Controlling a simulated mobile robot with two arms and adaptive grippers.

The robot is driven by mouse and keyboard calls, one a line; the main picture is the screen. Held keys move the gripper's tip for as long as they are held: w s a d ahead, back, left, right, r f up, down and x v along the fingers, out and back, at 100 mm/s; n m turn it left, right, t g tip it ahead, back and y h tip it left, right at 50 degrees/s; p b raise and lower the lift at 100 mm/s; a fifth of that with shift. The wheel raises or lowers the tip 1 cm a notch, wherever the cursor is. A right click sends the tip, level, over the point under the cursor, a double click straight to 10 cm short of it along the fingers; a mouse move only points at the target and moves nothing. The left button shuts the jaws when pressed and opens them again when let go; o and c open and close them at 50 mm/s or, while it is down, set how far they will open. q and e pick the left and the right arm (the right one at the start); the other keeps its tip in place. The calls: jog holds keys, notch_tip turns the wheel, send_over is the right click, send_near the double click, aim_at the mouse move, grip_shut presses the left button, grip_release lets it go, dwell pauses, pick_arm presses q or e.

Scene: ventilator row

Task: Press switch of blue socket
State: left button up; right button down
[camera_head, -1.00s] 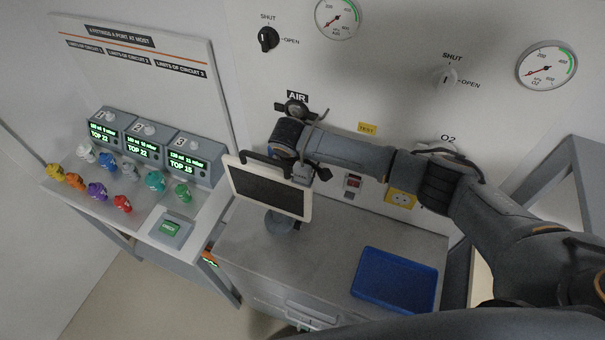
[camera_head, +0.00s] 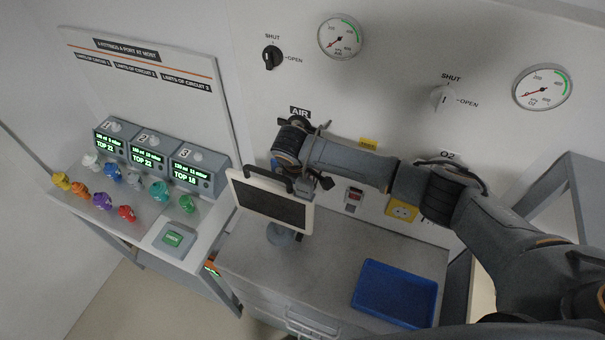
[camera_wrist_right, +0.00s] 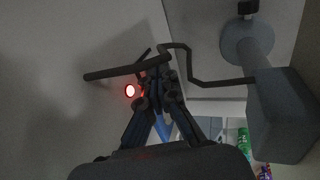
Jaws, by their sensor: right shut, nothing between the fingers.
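My right gripper (camera_wrist_right: 157,80) is shut and empty in the wrist view, with its fingertips close to a pale wall. A small round light with a red glowing rim (camera_wrist_right: 130,91) sits just left of the fingertips; I cannot tell whether they touch. A blue patch (camera_wrist_right: 163,128) shows between the fingers, and I cannot tell what it belongs to. In the head view my right arm reaches across to the wall behind the monitor, and its gripper is mostly hidden there. A blue sliver (camera_head: 276,163) beside the wrist may be the blue socket, largely covered. My left gripper is not in view.
A monitor (camera_head: 270,205) on a stand stands in front of the wrist. A yellow socket (camera_head: 402,211) and a red switch (camera_head: 355,194) are on the wall. A blue tray (camera_head: 395,293) lies on the counter (camera_head: 318,262). Coloured connectors line the left shelf.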

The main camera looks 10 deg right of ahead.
jog(key=v, duration=1.2)
jog(key=shift+d, duration=0.1)
jog(key=shift+w, duration=0.1)
